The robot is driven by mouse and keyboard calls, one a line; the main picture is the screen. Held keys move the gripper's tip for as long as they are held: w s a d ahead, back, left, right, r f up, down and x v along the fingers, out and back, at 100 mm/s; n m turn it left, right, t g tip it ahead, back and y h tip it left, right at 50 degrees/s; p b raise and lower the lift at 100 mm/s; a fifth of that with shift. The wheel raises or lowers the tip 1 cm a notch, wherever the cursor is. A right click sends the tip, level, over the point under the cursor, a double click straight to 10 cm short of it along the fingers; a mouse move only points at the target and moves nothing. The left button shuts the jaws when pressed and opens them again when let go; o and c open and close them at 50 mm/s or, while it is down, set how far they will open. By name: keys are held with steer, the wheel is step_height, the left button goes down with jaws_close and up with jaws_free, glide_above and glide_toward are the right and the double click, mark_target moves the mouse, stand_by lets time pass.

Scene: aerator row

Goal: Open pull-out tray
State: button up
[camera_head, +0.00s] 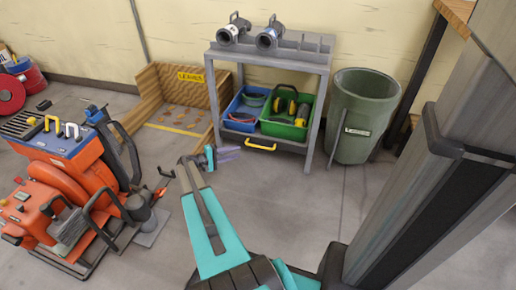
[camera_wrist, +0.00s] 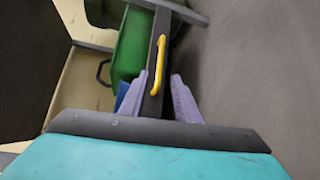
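A grey metal cart (camera_head: 322,112) stands against the back wall. Its lower level is the pull-out tray (camera_head: 292,146), with a yellow handle (camera_head: 261,147) on its front. The tray appears pushed in under the top. A blue bin (camera_head: 235,117) and a green bin (camera_head: 283,130) sit on it. My gripper (camera_head: 236,153) is in front of the handle, a short gap to its left in the head view. In the wrist view the two lilac fingers (camera_wrist: 160,90) are spread apart. The yellow handle (camera_wrist: 158,64) shows beyond them, roughly in line with the gap, not held.
Two grey pipe fittings (camera_head: 252,33) lie on the cart top. A green waste barrel (camera_head: 361,115) stands close on the cart's right. A wooden leaf bin (camera_head: 183,90) is to its left, and orange machines (camera_head: 75,185) fill the left floor. The floor before the cart is clear.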

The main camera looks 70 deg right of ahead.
steer(key=shift+b+x, duration=2.4)
steer(key=shift+x, duration=4.5)
steer(key=shift+c, duration=0.4)
jaws_close()
